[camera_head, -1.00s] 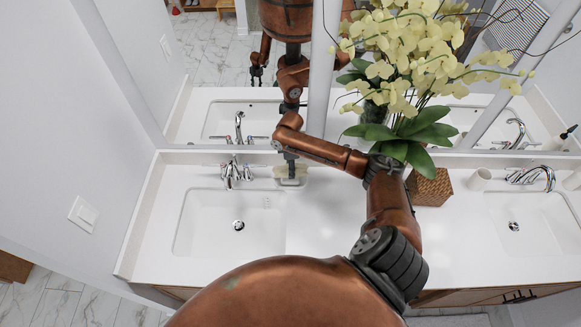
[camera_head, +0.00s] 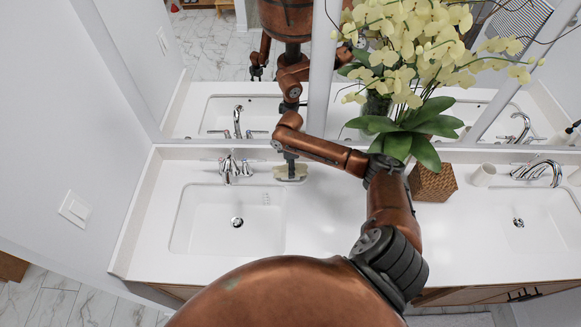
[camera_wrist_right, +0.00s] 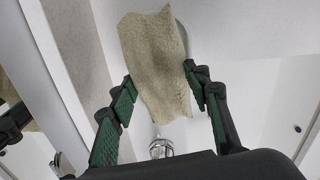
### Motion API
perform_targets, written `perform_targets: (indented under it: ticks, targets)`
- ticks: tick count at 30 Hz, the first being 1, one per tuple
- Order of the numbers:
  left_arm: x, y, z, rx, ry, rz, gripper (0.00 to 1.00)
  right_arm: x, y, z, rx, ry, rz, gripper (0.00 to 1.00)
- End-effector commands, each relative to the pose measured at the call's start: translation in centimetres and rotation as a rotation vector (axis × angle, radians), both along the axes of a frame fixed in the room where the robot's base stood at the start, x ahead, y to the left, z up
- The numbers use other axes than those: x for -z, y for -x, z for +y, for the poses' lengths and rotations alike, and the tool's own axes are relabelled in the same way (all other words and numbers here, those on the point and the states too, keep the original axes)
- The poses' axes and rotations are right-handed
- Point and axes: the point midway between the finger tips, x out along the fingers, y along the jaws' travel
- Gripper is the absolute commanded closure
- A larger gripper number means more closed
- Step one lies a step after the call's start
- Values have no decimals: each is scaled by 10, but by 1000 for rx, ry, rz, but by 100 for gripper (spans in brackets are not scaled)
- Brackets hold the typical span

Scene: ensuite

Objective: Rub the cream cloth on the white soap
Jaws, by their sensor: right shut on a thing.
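The cream cloth (camera_head: 290,173) hangs from my right gripper (camera_head: 290,160) over the counter, just right of the left tap. In the right wrist view the cloth (camera_wrist_right: 153,62) lies between the fingers of my right gripper (camera_wrist_right: 160,78), which is shut on it. The cloth spreads well beyond the fingertips. I cannot make out the white soap; it may be hidden under the cloth or blend into the white counter. I cannot tell whether the cloth touches anything below. My left gripper is not directly in view.
The left basin (camera_head: 228,222) and its chrome tap (camera_head: 229,169) are left of the cloth. A woven pot (camera_head: 432,183) with yellow orchids (camera_head: 410,50), a white cup (camera_head: 482,175) and the right basin (camera_head: 522,220) are to the right. A mirror wall rises behind the white counter.

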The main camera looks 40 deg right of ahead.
Motion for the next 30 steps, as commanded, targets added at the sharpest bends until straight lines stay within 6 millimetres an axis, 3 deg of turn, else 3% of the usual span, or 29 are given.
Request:
perform_targets:
  ticks: [30]
  targets:
    - [3, 1, 0, 0, 0, 1, 60, 10, 0, 0, 0, 0, 0, 75]
